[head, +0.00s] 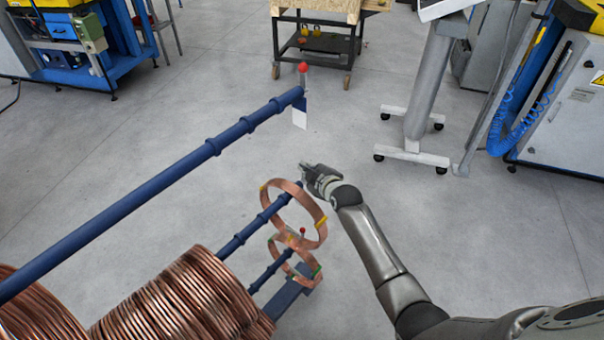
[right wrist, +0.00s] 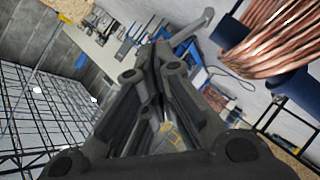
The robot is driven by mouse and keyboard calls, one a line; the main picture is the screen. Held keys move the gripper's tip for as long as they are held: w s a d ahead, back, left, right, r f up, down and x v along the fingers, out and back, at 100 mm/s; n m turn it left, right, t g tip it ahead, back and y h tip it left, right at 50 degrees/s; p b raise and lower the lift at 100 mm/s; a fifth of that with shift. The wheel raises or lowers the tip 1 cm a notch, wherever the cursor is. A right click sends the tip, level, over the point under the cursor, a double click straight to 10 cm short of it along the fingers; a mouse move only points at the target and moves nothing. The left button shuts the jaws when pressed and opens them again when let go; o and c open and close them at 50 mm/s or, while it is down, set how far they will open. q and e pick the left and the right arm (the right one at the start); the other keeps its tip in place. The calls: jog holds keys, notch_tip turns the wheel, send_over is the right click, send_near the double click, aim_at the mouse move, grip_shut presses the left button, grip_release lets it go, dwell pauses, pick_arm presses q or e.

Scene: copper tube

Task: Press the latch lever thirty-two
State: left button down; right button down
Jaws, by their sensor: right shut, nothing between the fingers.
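In the head view, a latch lever with a red ball tip (head: 303,67) stands upright at the end of the long upper blue bar (head: 190,160), with a blank-looking white tag below it. Another red-tipped lever (head: 302,232) shows lower down, by the lower copper ring. No number is readable, so I cannot tell which is thirty-two. My right gripper (head: 308,169) is shut and empty, near the far end of the middle blue bar (head: 245,232); I cannot tell whether it touches anything. Its closed fingers also show in the right wrist view (right wrist: 157,60). My left gripper is out of view.
A copper ring (head: 265,200) hangs on the middle bar beside my right gripper. A large copper coil (head: 185,300) fills the lower left. A white wheeled stand (head: 415,150) and a black cart (head: 315,42) stand farther back. Grey floor between is clear.

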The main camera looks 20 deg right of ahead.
jog(key=w+d+m+g+y+b, duration=0.1)
jog(key=b, duration=0.2)
jog(key=w+d+f+m+g+y+b, duration=0.1)
jog(key=m+b, duration=0.1)
jog(key=b, duration=0.1)
jog(key=d+f+m+g+y+b, duration=0.1)
jog(key=d+y+b, duration=0.1)
jog(key=b, duration=0.1)
jog(key=shift+w+g, duration=0.4)
jog(key=shift+s+a+f, duration=0.3)
jog(key=shift+s+a, duration=0.1)
jog(key=shift+a, duration=0.15)
jog(key=shift+r+p, duration=0.1)
jog(key=shift+p, duration=0.2)
